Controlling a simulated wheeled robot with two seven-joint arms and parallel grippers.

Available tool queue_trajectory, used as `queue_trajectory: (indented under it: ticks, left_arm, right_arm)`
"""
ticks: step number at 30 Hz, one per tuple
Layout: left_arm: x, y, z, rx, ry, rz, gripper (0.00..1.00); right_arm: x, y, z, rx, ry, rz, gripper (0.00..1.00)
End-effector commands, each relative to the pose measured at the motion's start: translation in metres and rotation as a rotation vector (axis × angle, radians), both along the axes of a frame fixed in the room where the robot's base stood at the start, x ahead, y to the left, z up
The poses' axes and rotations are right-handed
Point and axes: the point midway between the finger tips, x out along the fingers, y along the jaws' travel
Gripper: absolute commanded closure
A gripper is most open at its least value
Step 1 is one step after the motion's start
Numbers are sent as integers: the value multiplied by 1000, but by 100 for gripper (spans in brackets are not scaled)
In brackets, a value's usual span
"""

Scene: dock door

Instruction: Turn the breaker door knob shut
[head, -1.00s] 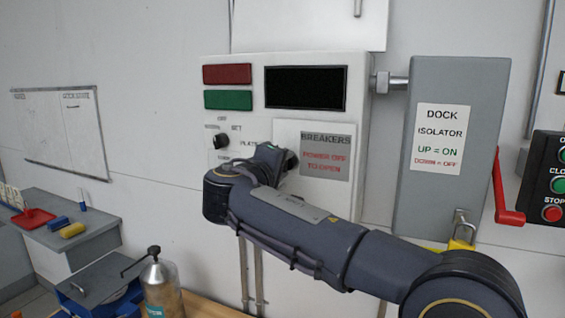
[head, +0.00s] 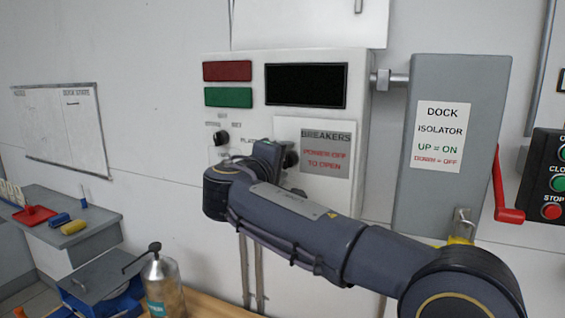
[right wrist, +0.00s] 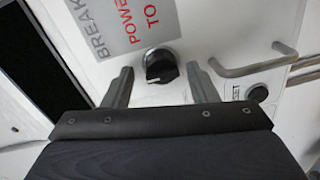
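The breaker door (head: 287,128) is a white panel on the control cabinet, flush with its front, with a grey label reading "BREAKERS, POWER OFF TO OPEN". Its black knob (head: 292,158) is partly hidden behind my right gripper (head: 274,152) in the head view. In the right wrist view the knob (right wrist: 160,66) shows whole, round with a raised grip and a white mark. My right gripper (right wrist: 159,70) is open, one finger on each side of the knob, with visible gaps between fingers and knob. My left gripper is out of view.
A small black selector knob (head: 221,138) sits left of the door. The grey isolator box (head: 453,190), with a red lever (head: 504,195) and a padlock, stands to the right. A bottle (head: 163,285) stands at the lower left. A metal handle (right wrist: 252,68) shows near the gripper.

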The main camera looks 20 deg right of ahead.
Motion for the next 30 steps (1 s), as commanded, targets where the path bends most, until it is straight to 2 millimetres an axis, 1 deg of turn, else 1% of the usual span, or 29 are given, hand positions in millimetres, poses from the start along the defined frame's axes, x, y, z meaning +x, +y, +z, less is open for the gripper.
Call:
queue_trajectory:
  ticks: [5,8,15,18,21,24,30]
  left_arm:
    - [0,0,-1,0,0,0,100]
    - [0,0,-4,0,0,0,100]
    - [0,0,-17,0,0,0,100]
    - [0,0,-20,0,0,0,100]
    - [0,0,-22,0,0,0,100]
    - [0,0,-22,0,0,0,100]
    - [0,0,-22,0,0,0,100]
  right_arm:
    - [0,1,-1,1,2,-1,47]
    - [-4,6,-2,1,2,1,47]
    - [-30,36,-1,2,0,4,47]
    - [-41,47,1,0,0,4,47]
    - [-48,54,2,1,0,2,47]
    - [-51,58,3,1,1,0,47]
    - [-52,58,4,1,1,0,47]
